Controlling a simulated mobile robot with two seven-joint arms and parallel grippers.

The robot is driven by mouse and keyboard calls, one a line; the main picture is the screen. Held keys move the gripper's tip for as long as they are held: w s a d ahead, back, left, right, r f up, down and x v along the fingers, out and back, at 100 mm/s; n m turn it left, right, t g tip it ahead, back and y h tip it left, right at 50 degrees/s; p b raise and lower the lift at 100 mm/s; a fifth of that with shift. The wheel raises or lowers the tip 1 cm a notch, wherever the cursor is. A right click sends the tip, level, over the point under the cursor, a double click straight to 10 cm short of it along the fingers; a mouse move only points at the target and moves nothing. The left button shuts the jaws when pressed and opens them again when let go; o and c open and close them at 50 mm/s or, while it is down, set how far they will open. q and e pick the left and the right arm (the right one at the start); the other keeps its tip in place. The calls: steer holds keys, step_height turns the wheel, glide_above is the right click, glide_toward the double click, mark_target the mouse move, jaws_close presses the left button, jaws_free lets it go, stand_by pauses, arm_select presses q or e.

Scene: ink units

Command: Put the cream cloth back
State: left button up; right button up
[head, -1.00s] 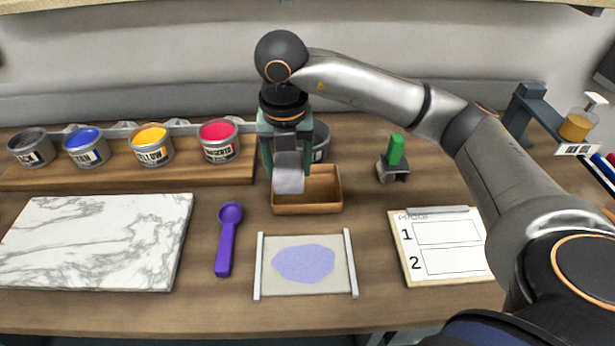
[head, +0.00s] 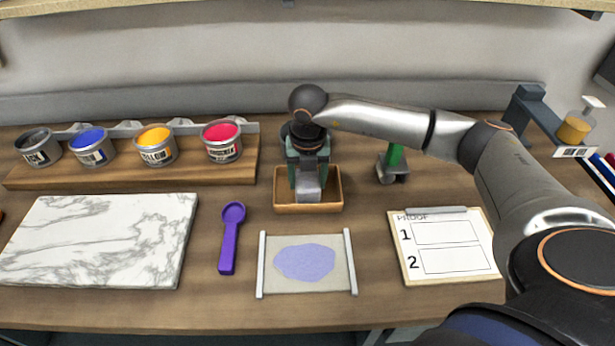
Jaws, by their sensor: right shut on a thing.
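My right gripper (head: 308,192) points down into the small wooden tray (head: 322,208) at the middle back of the bench. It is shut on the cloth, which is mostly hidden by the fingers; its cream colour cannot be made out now. Whether the cloth touches the tray floor cannot be told. The tray's right part looks empty. My left gripper is not in view.
Ink cans (head: 222,143) stand on a wooden rack at the back left. A marble slab (head: 95,240), purple scoop (head: 230,240), lilac-stained sheet (head: 335,285) and proof clipboard (head: 445,272) lie in front. A green-handled tool (head: 393,158) stands right of the tray.

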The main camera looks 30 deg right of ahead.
mark_target(308, 184)
steer(key=shift+f, duration=0.2)
steer(key=o, duration=1.2)
step_height(308, 184, up, 12)
steer(key=s+b, duration=0.1)
steer(key=shift+a+r, duration=0.2)
steer(key=shift+a, duration=0.2)
steer(key=shift+s, duration=0.1)
